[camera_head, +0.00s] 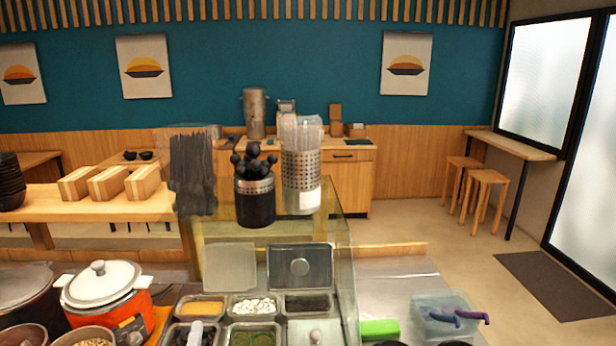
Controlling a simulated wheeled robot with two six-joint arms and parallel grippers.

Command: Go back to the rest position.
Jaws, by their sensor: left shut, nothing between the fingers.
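Only a small pale part that looks like the tip of my left gripper (195,333) shows at the bottom edge, in front of a tray of dark topping (180,335). It is shut and appears empty; the rest of it is out of the picture. My right gripper is not in view. The topping station holds metal trays with an orange topping (202,308), white pieces (254,306), a dark topping (307,302) and a green topping (253,337). A lidded metal tray (314,334) is beside the green one.
An orange cooker (100,292) with a white lid stands at left. A glass guard (342,270) edges the station. Dark utensils (254,187) and a perforated cup (301,170) stand behind. A clear bin (440,300) with purple handles and a green object (380,328) are at right.

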